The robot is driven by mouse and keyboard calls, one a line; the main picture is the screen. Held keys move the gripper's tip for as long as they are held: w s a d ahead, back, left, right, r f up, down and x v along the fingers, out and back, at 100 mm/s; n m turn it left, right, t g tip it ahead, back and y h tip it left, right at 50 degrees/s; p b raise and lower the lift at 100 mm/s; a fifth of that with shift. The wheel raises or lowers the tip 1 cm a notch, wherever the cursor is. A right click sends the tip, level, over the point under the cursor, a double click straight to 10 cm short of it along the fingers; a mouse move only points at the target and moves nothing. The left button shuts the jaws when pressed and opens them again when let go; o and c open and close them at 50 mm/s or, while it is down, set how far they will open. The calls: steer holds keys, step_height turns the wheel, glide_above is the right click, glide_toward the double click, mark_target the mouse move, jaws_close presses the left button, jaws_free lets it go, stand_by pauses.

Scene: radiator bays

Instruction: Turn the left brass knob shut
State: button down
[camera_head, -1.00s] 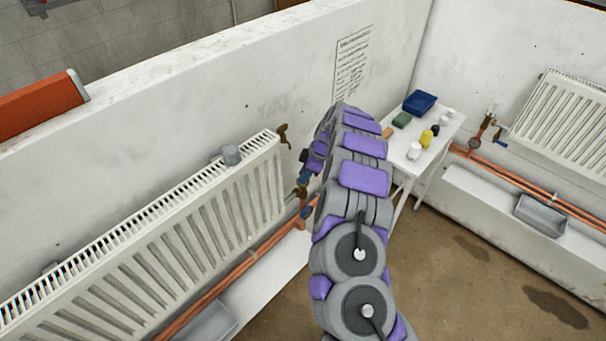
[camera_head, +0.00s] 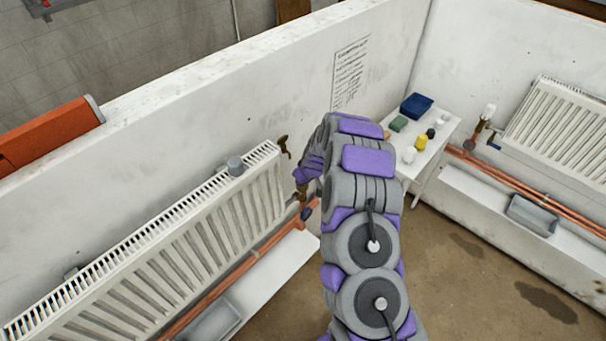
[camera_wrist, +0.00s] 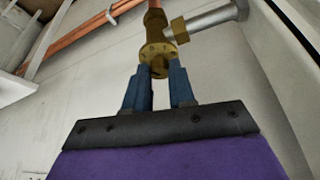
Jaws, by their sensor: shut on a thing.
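The left radiator (camera_head: 190,235) hangs on the long wall. In the wrist view a brass knob (camera_wrist: 158,50) sits on a brass valve body, with a copper pipe (camera_wrist: 105,18) and a grey pipe stub (camera_wrist: 212,18) joining there. My gripper (camera_wrist: 160,76) has its two blue fingers shut on the lower part of the knob. In the head view my arm covers most of the gripper and the knob; some brass of the valve (camera_head: 300,192) shows at the radiator's right end.
A white table (camera_head: 432,150) with a blue tray (camera_head: 416,105), a green block and several small bottles stands in the corner. Another radiator (camera_head: 560,130) hangs on the right wall. Grey trays lie below the pipes.

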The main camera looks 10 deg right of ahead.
steer(key=shift+s+a+r+m+h+p, duration=0.1)
steer(key=shift+m+h+p, duration=0.25)
steer(key=shift+m+p, duration=1.4)
steer(key=shift+s+r+m+h+p, duration=0.15)
steer(key=shift+h+p, duration=0.2)
steer(key=shift+p, duration=2.9)
steer(key=shift+w+p, duration=0.15)
steer(key=shift+p, duration=0.45)
steer(key=shift+a+m+p, duration=0.1)
steer(key=shift+m+p, duration=0.4)
steer(key=shift+p, duration=0.55)
steer(key=p, duration=0.3)
steer(key=shift+m+h, duration=0.3)
steer(key=shift+m, duration=0.1)
steer(key=shift+f+m+p, duration=0.3)
steer(key=shift+m+p, duration=0.1)
steer(key=shift+p, duration=0.8)
steer(key=c, duration=1)
jaws_free()
steer(key=shift+w+a, duration=0.1)
steer(key=shift+o, duration=0.2)
